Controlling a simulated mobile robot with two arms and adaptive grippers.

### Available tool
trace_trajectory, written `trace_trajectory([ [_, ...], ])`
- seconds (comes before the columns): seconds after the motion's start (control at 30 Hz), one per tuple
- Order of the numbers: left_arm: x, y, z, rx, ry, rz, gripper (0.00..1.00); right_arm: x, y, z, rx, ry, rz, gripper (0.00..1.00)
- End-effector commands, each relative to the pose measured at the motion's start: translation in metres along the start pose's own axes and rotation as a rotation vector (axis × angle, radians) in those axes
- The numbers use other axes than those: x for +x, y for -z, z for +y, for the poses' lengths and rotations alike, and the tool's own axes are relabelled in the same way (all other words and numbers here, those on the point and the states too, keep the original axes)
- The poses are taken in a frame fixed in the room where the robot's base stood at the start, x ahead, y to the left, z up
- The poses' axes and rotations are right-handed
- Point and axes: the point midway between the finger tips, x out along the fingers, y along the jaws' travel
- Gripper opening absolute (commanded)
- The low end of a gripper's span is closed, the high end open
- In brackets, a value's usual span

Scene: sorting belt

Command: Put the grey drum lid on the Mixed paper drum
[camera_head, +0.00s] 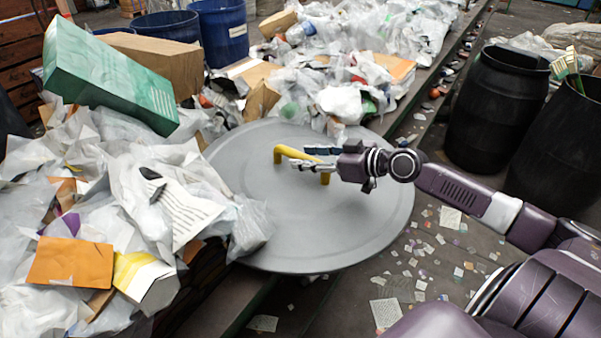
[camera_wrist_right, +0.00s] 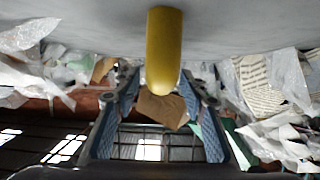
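The grey drum lid (camera_head: 360,225) is a large round disc with a yellow bar handle (camera_head: 283,152) on top. It rests at the belt's near edge, its left side partly covered by plastic and paper waste. My right gripper (camera_head: 312,159) is at the handle, coming from the right. In the right wrist view, the yellow handle (camera_wrist_right: 164,50) sits between the two fingers (camera_wrist_right: 160,100), with a gap on each side, so the gripper looks open. My left gripper is not in view. No drum label can be read, so I cannot tell which is the Mixed paper drum.
Blue drums (camera_head: 222,35) stand at the back left, one with a small white label. Waste, a green box (camera_head: 105,80) and a brown carton (camera_head: 155,60) crowd the left. Scraps litter the floor.

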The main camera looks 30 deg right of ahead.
Motion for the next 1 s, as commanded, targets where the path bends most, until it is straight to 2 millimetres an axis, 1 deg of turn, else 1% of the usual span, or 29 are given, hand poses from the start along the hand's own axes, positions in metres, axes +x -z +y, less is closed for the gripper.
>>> trace_trajectory([
  [0.03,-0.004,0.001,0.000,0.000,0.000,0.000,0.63,0.004,0.004,0.001,0.001,-0.001,0.005,0.39],
  [0.23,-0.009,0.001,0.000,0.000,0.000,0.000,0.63,0.019,0.002,0.001,0.001,-0.001,0.002,0.39],
  [0.37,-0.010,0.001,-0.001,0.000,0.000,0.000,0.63,0.022,0.001,0.000,0.000,0.000,0.001,0.39],
  [0.57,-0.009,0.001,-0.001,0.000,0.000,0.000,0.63,0.023,0.000,0.000,0.000,0.000,0.000,0.39],
  [0.67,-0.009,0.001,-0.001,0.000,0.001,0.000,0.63,0.023,0.000,0.000,0.000,0.000,0.000,0.30],
  [0.93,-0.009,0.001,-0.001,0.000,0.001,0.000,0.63,0.022,0.000,0.000,-0.001,0.000,0.000,0.01],
  [1.0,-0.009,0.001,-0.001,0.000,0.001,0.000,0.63,0.022,0.000,0.000,-0.001,0.000,0.000,0.00],
])
